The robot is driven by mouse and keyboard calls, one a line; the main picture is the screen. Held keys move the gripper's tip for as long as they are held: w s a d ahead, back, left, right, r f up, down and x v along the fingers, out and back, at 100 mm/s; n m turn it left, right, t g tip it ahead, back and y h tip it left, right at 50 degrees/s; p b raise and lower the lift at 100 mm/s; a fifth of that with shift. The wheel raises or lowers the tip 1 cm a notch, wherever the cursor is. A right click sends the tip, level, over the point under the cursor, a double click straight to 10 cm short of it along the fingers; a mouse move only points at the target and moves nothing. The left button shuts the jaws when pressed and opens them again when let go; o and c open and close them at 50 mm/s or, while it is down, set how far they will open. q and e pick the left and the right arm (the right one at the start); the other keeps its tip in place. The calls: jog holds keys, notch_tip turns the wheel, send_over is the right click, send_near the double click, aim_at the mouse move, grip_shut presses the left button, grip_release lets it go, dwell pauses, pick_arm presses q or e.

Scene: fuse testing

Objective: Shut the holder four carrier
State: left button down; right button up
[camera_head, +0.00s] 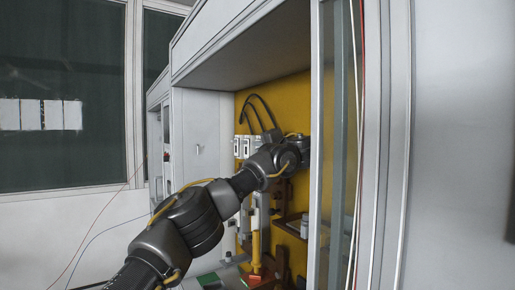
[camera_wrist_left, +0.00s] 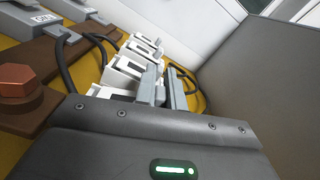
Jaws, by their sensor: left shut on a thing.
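White fuse holders (camera_wrist_left: 128,68) stand in a row on the yellow back panel in the left wrist view. Some also show in the head view (camera_head: 243,147), left of my left wrist. My left gripper (camera_wrist_left: 163,88) has its grey fingers close together at the near end of the row, shut on a carrier there. The gripped part is mostly hidden by the fingers and gripper body, and I cannot read which holder number it is. In the head view my left arm reaches into the cabinet and its fingertips are hidden. My right gripper is not in view.
The yellow panel (camera_head: 285,95) is inside a grey cabinet, with a glass-edged door frame (camera_head: 338,150) close on the right. Black cables (camera_head: 262,108) arch above the holders. A brown block with a copper bolt (camera_wrist_left: 17,82) lies left of the gripper. A grey wall (camera_wrist_left: 265,90) is at right.

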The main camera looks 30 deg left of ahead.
pick_arm(q)
jog(key=m+p, duration=0.1)
jog(key=m, duration=0.1)
jog(key=w+d+r+m+p, duration=0.1)
jog(key=shift+w+m+p, duration=0.25)
jog(key=shift+m+p, duration=0.1)
jog(key=shift+m, duration=0.05)
jog(key=c, duration=1.5)
grip_release()
jog(key=shift+f, duration=0.1)
jog(key=b+v, duration=0.5)
jog(key=v, duration=0.5)
jog(key=shift+s+d+b, duration=0.2)
jog(key=shift+d+b, duration=0.15)
